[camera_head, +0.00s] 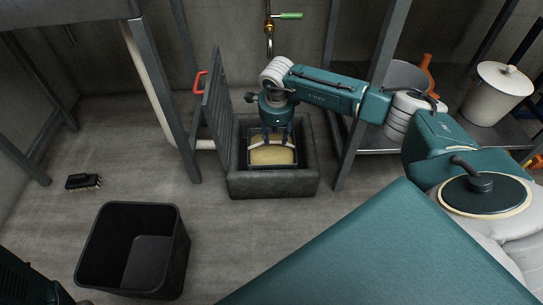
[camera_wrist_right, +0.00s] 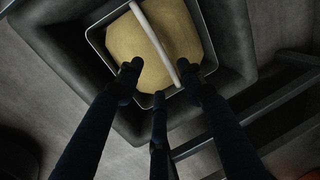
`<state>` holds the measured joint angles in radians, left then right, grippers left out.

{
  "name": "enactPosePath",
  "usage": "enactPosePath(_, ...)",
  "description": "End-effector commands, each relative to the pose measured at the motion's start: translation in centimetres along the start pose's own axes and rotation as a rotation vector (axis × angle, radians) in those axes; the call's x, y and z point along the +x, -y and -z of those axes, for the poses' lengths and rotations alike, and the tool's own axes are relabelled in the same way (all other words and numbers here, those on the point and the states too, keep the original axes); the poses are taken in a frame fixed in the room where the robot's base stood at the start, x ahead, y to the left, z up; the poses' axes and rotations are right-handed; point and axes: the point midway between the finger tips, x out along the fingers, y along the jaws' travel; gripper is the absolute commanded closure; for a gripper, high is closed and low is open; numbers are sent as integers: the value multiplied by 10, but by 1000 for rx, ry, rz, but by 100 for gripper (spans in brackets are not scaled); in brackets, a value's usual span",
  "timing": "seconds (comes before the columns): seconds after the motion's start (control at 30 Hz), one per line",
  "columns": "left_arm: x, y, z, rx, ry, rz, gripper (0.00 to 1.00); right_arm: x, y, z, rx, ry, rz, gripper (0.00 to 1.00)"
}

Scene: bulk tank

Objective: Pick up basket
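The basket (camera_head: 272,167) sits inside a dark grey open box on the floor, filled with something yellowish. A pale handle (camera_wrist_right: 157,40) runs across its top. In the wrist view, the basket's thin rim (camera_wrist_right: 207,32) frames the yellowish contents. My right gripper (camera_head: 276,139) points down over the basket. Its dark fingers (camera_wrist_right: 160,82) are spread apart, with the right-hand one close to the handle's near end. I see no grip on the handle. My left gripper's fingers are not visible.
The dark grey box (camera_head: 273,188) surrounds the basket, with a raised grated lid (camera_head: 216,115) and red handle at its left. A black bin (camera_head: 134,251) and brush (camera_head: 83,182) lie on the floor. A white bucket (camera_head: 497,93) stands on the right shelf.

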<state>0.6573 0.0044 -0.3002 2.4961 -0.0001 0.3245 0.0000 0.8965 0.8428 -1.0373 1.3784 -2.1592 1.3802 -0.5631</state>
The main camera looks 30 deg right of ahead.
Motion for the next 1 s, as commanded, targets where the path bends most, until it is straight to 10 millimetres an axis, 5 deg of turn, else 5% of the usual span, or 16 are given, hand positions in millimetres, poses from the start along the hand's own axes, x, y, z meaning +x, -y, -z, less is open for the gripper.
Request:
enactPosePath(0.3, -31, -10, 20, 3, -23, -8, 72, 45, 4, -6, -1, 0, -1, 62)
enactPosePath(0.6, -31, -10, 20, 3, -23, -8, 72, 46, 6, -5, 0, 1, -1, 62)
enactPosePath(0.8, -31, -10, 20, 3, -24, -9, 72, 46, 6, -5, 0, 1, -1, 100)
enactPosePath(1.0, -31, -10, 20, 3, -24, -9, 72, 46, 6, -5, 0, 1, 0, 100)
